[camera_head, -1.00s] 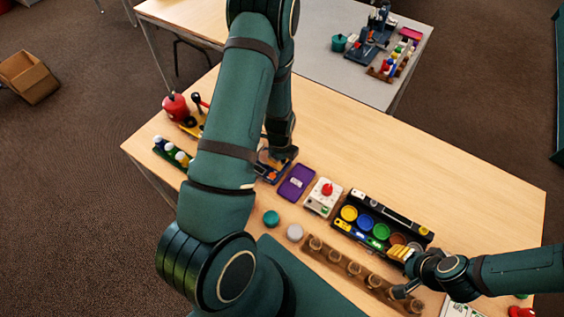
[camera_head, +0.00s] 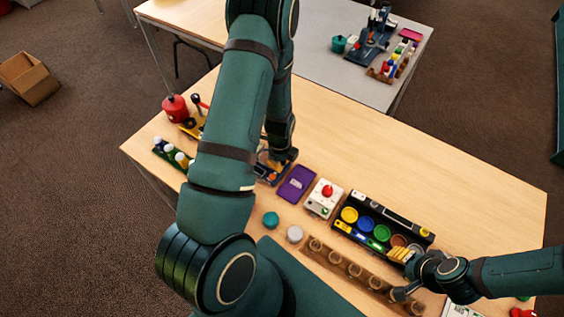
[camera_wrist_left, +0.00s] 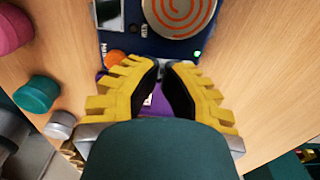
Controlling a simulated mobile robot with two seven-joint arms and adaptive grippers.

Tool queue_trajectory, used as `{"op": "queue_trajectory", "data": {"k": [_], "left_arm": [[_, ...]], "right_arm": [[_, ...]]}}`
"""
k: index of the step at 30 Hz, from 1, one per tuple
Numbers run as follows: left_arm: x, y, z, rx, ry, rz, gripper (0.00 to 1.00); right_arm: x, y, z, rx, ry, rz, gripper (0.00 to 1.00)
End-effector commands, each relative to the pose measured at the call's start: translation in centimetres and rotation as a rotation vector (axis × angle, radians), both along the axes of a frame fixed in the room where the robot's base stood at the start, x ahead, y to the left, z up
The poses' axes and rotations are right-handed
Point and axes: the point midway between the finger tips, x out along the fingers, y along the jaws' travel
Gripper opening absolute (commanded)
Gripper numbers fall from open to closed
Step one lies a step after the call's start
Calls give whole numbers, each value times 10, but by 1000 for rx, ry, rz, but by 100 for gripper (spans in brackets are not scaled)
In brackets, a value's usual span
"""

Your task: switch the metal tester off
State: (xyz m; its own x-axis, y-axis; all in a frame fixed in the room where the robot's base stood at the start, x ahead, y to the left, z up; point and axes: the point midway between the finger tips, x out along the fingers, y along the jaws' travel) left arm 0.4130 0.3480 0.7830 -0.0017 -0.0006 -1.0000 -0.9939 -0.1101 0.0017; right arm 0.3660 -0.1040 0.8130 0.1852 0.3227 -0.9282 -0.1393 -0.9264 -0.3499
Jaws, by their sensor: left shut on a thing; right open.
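The metal tester (camera_wrist_left: 150,42) is a dark blue box with a copper spiral plate, an orange button (camera_wrist_left: 113,58) and a lit green lamp (camera_wrist_left: 197,53). It lies just ahead of my fingers in the left wrist view. In the head view the tester (camera_head: 270,172) is mostly hidden by my left arm. My left gripper (camera_wrist_left: 163,72) has its yellow fingers drawn together at the tester's near edge. It is shut on a small part there, which the fingers hide. My right gripper (camera_head: 399,274) is open at the lower right, beside the brown rack.
A purple tray (camera_head: 297,183) lies beside the tester, then a white box with a red knob (camera_head: 325,197). A black case of coloured discs (camera_head: 388,232) and a brown rack (camera_head: 338,260) stand to the right.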

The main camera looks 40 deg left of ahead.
Motion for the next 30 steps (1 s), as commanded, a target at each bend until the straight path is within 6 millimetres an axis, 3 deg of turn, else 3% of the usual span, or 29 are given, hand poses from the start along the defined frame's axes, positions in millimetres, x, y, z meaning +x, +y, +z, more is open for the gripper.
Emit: {"op": "queue_trajectory", "data": {"k": [21,30], "left_arm": [[1,0,56,0,-2,1,0],[1,0,63,0,-1,0,0]], "right_arm": [[0,0,39,0,0,0,47],[0,0,43,0,0,0,47]]}}
